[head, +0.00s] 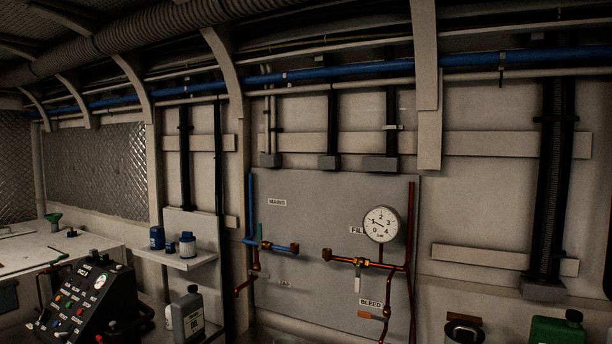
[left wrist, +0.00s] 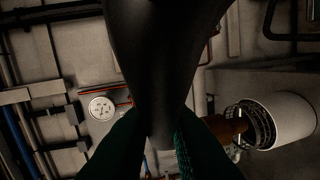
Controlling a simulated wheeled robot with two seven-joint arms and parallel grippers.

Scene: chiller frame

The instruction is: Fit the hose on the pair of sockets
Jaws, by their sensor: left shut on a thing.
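In the head view, the pair of sockets shows as two facing brass ends with a gap between them on the grey panel (head: 315,190). The left socket (head: 293,247) ends the blue pipe, and the right socket (head: 327,254) ends the copper pipe. My left gripper (left wrist: 160,140) shows only in the left wrist view, with dark green fingers at the bottom. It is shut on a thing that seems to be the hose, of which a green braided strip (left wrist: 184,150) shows. A large dark shape covers the middle of that view, and the hose's ends are hidden. My right gripper is not in view.
A round gauge (head: 381,224) stands above the copper pipe. A lever valve (head: 358,274) hangs below that pipe. A small shelf (head: 188,258) with blue containers juts out left of the panel. A black control box (head: 84,296) and a grey bottle (head: 188,318) are at lower left.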

